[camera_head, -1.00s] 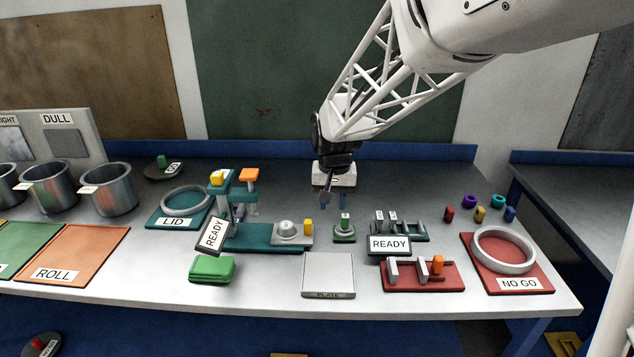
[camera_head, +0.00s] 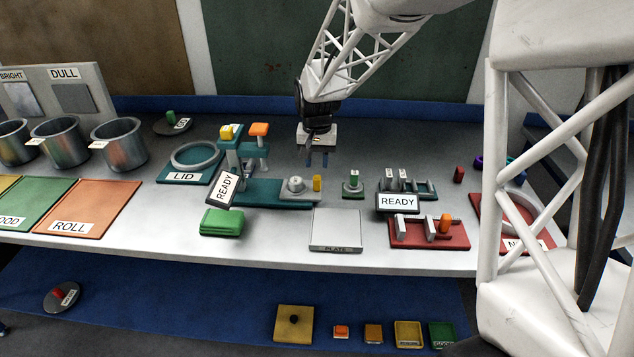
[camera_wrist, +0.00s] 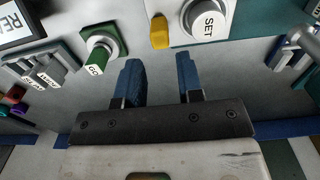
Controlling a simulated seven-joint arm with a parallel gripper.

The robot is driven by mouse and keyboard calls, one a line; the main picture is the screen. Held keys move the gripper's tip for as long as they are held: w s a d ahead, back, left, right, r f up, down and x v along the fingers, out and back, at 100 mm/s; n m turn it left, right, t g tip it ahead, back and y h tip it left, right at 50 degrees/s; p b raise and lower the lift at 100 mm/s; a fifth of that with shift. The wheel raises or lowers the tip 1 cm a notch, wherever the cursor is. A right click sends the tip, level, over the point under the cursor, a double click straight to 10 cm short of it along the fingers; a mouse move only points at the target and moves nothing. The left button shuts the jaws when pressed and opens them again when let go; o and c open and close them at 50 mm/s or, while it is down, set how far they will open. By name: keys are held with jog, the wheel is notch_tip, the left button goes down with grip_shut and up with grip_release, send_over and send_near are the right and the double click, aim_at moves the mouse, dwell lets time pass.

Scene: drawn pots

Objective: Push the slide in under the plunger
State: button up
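The slide is a grey plate (camera_head: 300,194) with a round grey piece marked SET (camera_head: 296,184) and a yellow post (camera_head: 317,183) at its right end. It sits at the right end of the teal press base (camera_head: 262,192). The plunger (camera_head: 262,150), under an orange cap on the teal press, stands to the left, clear of the slide. My gripper (camera_head: 317,160) is open and empty, pointing down behind the yellow post. In the wrist view, the blue fingers (camera_wrist: 160,78) are apart, with the yellow post (camera_wrist: 159,32) and SET piece (camera_wrist: 207,20) ahead.
A green GO piece (camera_head: 353,184) stands just right of the slide. Dark READY signs stand at the press's front left (camera_head: 225,187) and farther right (camera_head: 398,203). A green block (camera_head: 222,222) and grey PLATE pad (camera_head: 336,230) lie in front.

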aim_at(317, 177)
jog(key=shift+f, duration=0.15)
jog(key=shift+f, duration=3.7)
jog(key=shift+c, duration=0.5)
grip_shut()
